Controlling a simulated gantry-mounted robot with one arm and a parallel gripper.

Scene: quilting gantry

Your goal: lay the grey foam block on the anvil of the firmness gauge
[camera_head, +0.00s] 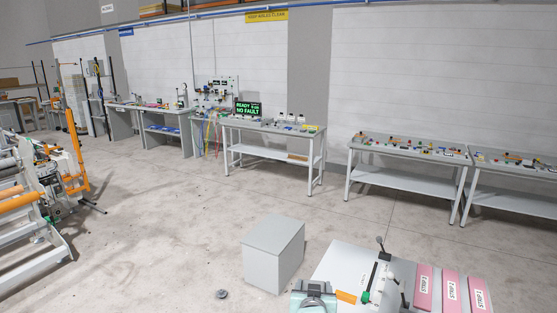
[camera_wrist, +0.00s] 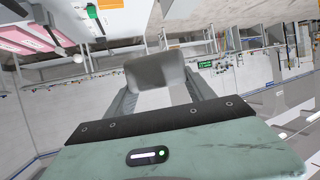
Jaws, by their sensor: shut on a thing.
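My gripper (camera_wrist: 160,92) is shut on a grey block (camera_wrist: 156,70), seen between its two fingers in the wrist view; this looks like the grey foam block. In the head view my gripper (camera_head: 313,292) is at the bottom edge, at the left front of a light grey table, and the block is not clear there. A white device with black knobs (camera_head: 379,282), likely the firmness gauge, stands on that table to the right of my gripper. I cannot make out its anvil. The block appears apart from the device.
Pink labelled slabs (camera_head: 450,290) lie on the right of the near table (camera_head: 335,262). An orange piece (camera_head: 346,296) lies beside my gripper. A grey box (camera_head: 273,256) stands on the floor behind. Benches (camera_head: 270,129) line the far wall; the floor between is mostly clear.

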